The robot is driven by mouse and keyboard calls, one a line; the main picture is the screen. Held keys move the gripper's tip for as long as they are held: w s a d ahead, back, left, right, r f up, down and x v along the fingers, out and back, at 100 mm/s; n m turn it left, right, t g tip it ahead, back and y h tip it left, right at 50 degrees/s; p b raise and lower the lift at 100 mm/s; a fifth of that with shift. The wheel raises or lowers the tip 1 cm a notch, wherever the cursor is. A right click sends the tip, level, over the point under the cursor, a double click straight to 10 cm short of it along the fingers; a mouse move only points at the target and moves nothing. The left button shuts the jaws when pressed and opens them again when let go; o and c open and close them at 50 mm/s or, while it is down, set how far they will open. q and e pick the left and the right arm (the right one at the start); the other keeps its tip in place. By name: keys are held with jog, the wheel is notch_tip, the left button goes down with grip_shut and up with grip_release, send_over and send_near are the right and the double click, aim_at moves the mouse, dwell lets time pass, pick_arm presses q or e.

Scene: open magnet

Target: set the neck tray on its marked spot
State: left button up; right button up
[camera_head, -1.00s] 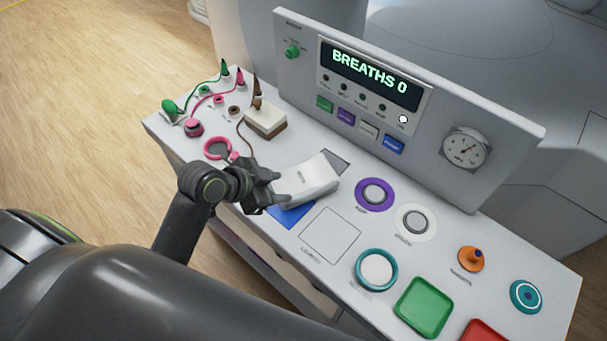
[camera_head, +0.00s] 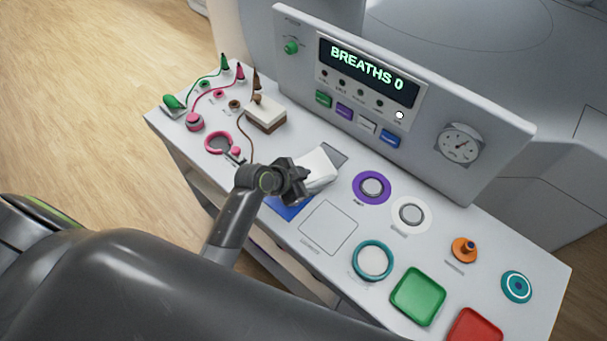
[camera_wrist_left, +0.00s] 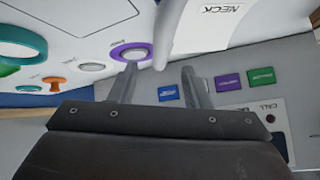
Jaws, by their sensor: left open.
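The neck tray (camera_head: 320,168) is a white curved piece lying on the console top, partly hidden behind my left gripper. In the left wrist view the tray (camera_wrist_left: 215,30) carries the word NECK, and its curved white edge reaches down between the fingertips. My left gripper (camera_head: 301,184) is at the tray's near left side. In the wrist view its fingers (camera_wrist_left: 158,72) stand apart; I cannot tell whether either touches the tray. A thin square outline (camera_head: 328,229) is bare in front of the tray; its label is too small to read. My right gripper is not in view.
A blue patch (camera_head: 286,208) and a grey patch (camera_head: 334,153) lie beside the tray. Purple (camera_head: 371,187) and teal (camera_head: 373,261) rings, green (camera_head: 418,296) and red trays stand to the right. A brown-white block (camera_head: 265,113) and cables are left. The upright panel (camera_head: 430,130) bounds the back.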

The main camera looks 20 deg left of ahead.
aim_at(314, 183)
pick_arm(q)
jog(key=shift+w+d+f+p, duration=0.2)
jog(key=shift+w+f+p, duration=0.15)
jog(key=shift+f+p, duration=0.15)
jog(key=shift+w+d+f+p, duration=0.2)
jog(key=shift+w+f, duration=0.15)
jog(key=shift+f, duration=0.2)
jog(key=shift+w+d+f+p, duration=0.1)
jog(key=shift+w+f+p, duration=0.15)
jog(key=shift+f, duration=0.3)
jog(key=shift+x, duration=0.75)
grip_shut()
